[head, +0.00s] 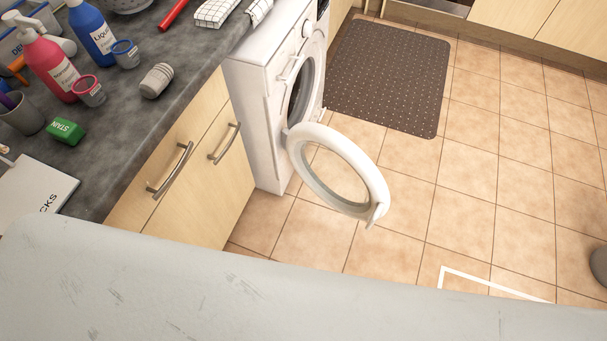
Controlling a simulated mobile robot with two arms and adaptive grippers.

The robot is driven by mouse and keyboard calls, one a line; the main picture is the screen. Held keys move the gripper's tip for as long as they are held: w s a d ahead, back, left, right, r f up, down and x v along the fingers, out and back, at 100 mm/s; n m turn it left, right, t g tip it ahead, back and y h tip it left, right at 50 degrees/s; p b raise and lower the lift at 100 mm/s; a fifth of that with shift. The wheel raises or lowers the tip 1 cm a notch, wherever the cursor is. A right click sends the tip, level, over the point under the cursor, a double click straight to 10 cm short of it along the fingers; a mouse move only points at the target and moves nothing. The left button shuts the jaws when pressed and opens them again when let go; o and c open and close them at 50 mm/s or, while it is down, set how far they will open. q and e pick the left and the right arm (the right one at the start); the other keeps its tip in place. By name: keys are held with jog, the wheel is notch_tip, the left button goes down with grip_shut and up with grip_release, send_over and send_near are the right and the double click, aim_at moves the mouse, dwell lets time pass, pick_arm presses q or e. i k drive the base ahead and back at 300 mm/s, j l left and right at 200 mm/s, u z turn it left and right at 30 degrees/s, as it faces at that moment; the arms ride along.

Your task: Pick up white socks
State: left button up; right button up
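I cannot make out any loose white socks in the head view. A white flat item (32,200) lies on the dark worktop at the lower left, with the letters "CKS" showing on its edge. Its near part is cut off by a pale scuffed surface across the bottom of the view. Neither my left nor my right gripper shows.
The worktop (150,115) holds a pink pump bottle (45,60), a blue bottle (93,32), small cups, a green box (66,131) and a checked cloth (214,12). A washing machine (262,100) has its round door (375,185) open over the tiled floor. A dark mat (390,78) lies beyond.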

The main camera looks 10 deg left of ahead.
aim_at(157, 80)
jog(key=j+u, duration=0.1)
jog(key=u, duration=0.3)
jog(key=j+u, duration=0.1)
jog(key=u, duration=0.25)
jog(key=i+u, duration=0.1)
jog(key=u, duration=0.3)
jog(key=k+l+z, duration=0.1)
jog(key=l, duration=0.25)
jog(key=k+l+z, duration=0.15)
jog(key=k+l, duration=0.15)
